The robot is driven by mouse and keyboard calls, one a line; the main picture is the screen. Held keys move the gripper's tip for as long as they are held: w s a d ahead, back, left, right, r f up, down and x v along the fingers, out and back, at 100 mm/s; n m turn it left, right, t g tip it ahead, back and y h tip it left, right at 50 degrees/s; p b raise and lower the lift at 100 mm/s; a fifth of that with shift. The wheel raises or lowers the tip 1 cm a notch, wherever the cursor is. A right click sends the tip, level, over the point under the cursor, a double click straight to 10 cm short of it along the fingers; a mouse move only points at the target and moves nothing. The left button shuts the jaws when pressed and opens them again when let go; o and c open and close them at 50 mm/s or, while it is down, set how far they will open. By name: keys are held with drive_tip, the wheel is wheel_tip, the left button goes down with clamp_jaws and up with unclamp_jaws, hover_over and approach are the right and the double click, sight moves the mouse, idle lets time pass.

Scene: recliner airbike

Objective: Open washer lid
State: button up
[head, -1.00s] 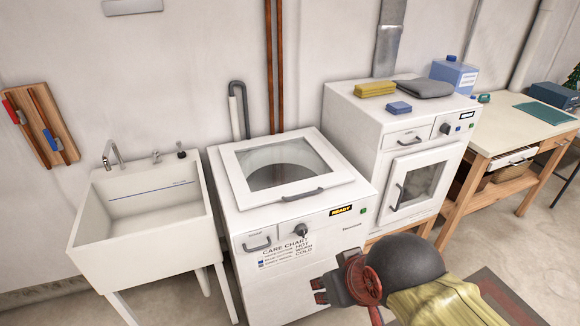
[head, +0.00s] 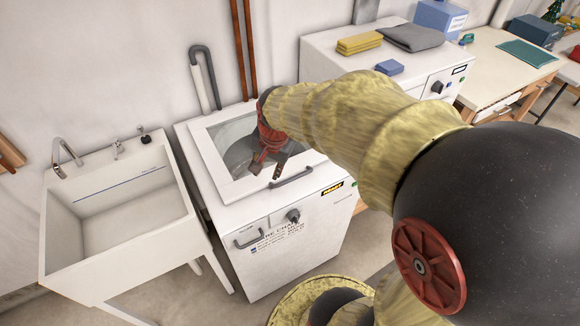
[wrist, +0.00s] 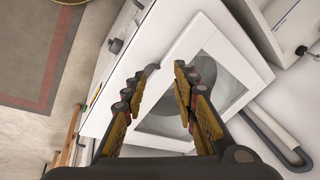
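The washer (head: 290,250) is a white top-loader standing between the sink and the dryer. Its lid (head: 207,150) lies closed on top, a white frame around a glass window. A grey bar handle (head: 291,177) runs along the lid's front edge. In the head view my gripper (head: 266,170) hangs over the glass, just behind the handle. In the wrist view my gripper (wrist: 165,82) has its two fingers spread apart with nothing between them, and the lid (wrist: 225,85) lies beyond them. I cannot tell whether a fingertip touches the lid.
A white sink (head: 120,215) stands to the left. The dryer (head: 325,45) to the right carries yellow cloths (head: 360,44), a blue sponge (head: 390,67) and a grey towel (head: 412,38). Grey and copper pipes (head: 203,75) rise behind the washer. My arm hides part of the dryer.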

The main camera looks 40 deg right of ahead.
sight(293, 179)
drive_tip(key=d+f+m+g+p, duration=0.1)
drive_tip(key=d+f+m, duration=0.2)
drive_tip(key=d+m, duration=0.15)
drive_tip(key=d+f+m+p, duration=0.2)
drive_tip(key=d+f+m, duration=0.1)
drive_tip(key=d, duration=0.3)
drive_tip(key=b+x, duration=0.2)
drive_tip(key=x, duration=0.6)
drive_tip(key=shift+d, duration=0.1)
drive_tip(key=shift+w+f, duration=0.2)
drive_tip(key=shift+f, duration=0.2)
drive_tip(key=shift+c, duration=0.5)
clamp_jaws()
